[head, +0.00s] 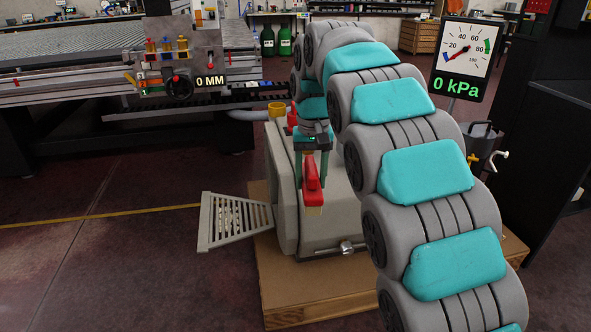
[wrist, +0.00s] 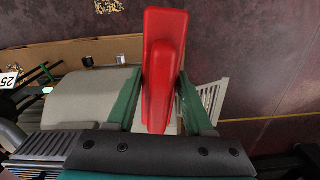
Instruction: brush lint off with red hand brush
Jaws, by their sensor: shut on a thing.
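My gripper (head: 312,165) is shut on the red hand brush (head: 313,184), with its green fingers on both sides of it. The brush hangs down in front of the grey pump housing, its pale bristle end (head: 314,211) lowest. In the wrist view the red brush (wrist: 162,50) lies between the two green fingers of my gripper (wrist: 158,88). A slatted grey grille (head: 236,222) stands swung out at the housing's left side. No lint can be made out clearly; the housing's opening is hidden from these angles.
The grey housing (head: 335,225) sits on a wooden base (head: 330,295). A gauge (head: 467,58) reading 0 kPa stands at the right, near a grey bucket (head: 483,140). The grid table (head: 70,58) is at the back left. Floor at the left is clear.

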